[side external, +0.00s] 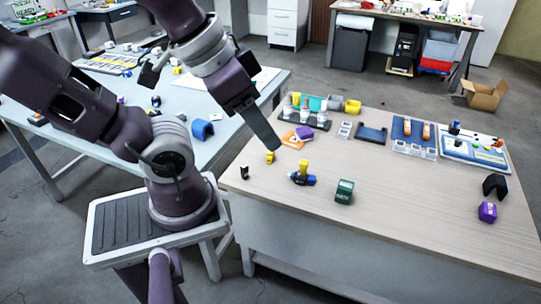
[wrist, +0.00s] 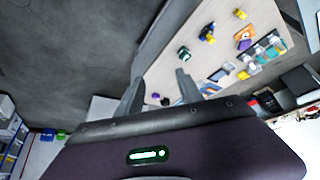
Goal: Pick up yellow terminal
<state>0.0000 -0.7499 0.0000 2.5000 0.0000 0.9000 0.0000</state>
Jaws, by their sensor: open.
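A small yellow piece (side external: 270,157), which looks like the yellow terminal, sits near the left part of the wooden table (side external: 400,225). It also shows in the wrist view (wrist: 240,14) near the top edge. My gripper (side external: 268,143) appears just above and behind this piece in the side view, but its height is hard to judge. In the wrist view my gripper (wrist: 158,92) has its two fingers apart with nothing between them. The yellow piece lies well off to the upper right of the fingers there, apart from them.
A blue, black and yellow tool-like item (side external: 302,176) and a dark green box (side external: 344,190) stand right of the piece. A small black item (side external: 244,172) is to its left. An orange item (side external: 297,137) and a rack (side external: 305,118) lie behind. The table's front middle is clear.

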